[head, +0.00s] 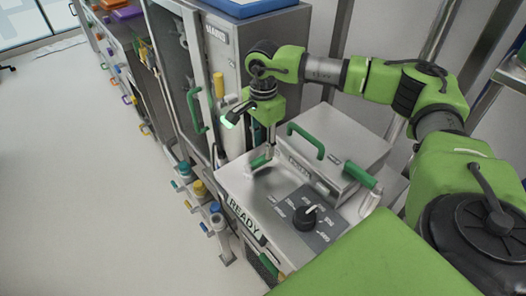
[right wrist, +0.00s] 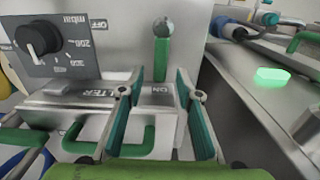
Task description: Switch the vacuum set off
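The vacuum set (head: 238,190) is a steel cabinet with a READY sign on its front edge. A green switch lever (right wrist: 162,58) stands on its top between the OFF and ON labels; its grip end is by the ON label. In the head view the lever (head: 261,160) is partly hidden. My right gripper (head: 269,148) points down close to it. In the right wrist view the gripper (right wrist: 155,85) is open, with the lever ahead between its fingers; contact cannot be told. My left gripper is not in view.
A black dial (head: 306,217) sits on the top panel near the front. A steel filter lid (head: 333,145) with green handles stands right beside the gripper. A tall cabinet (head: 260,60) rises behind. The floor (head: 90,210) at left is clear.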

